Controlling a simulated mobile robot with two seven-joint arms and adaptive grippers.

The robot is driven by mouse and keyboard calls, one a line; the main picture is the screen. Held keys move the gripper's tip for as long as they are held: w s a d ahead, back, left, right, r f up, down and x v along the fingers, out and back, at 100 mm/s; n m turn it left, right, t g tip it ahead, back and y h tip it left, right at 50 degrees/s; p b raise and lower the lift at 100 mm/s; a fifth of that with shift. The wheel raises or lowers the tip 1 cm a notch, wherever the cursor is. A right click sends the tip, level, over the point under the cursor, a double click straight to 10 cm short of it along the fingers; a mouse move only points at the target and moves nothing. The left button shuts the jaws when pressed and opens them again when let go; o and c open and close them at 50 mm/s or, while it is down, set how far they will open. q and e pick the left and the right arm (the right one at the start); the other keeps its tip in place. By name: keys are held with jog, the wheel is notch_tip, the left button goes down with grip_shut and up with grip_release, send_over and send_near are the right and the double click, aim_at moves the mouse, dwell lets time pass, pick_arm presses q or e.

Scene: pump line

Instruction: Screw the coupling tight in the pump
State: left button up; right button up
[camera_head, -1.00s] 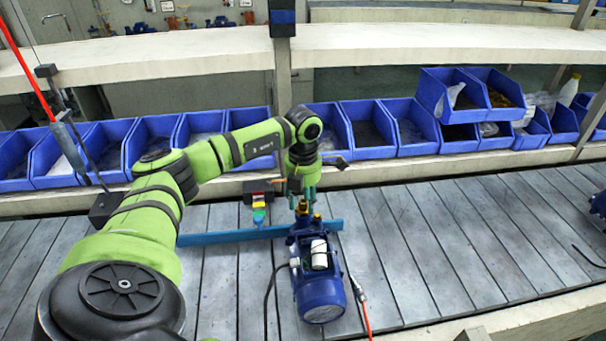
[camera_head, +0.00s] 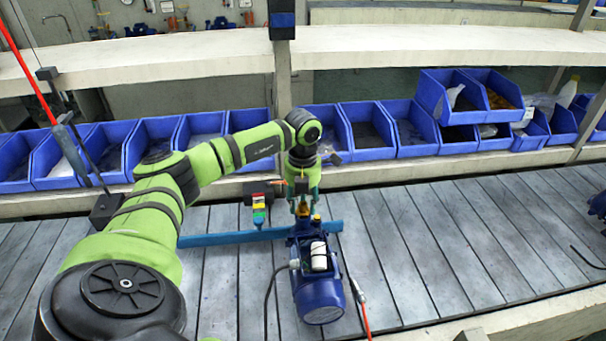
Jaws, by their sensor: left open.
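The blue pump (camera_head: 318,285) stands on the grey slatted conveyor, with a white cylinder on its top and brass-coloured fittings at its far end. The brass coupling (camera_head: 302,209) shows at that far end, just below my left gripper (camera_head: 304,203). The gripper points down with its teal fingers open, one on either side of the coupling. Whether the fingers touch it is too small to tell. My right gripper is not in view.
A blue bar (camera_head: 232,237) lies across the conveyor behind the pump, beside a small device with coloured blocks (camera_head: 259,209). Blue bins (camera_head: 368,130) line the shelf behind. A red hose (camera_head: 365,314) runs right of the pump. The conveyor further right is mostly clear.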

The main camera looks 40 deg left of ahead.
pick_arm(q)
grip_shut()
jog(key=shift+f+m+b, duration=0.1)
jog(key=shift+m+b, duration=0.3)
jog(key=shift+m, duration=1.4)
jog(key=m+b, duration=0.1)
jog(key=m, duration=0.1)
jog(key=shift+m, duration=0.7)
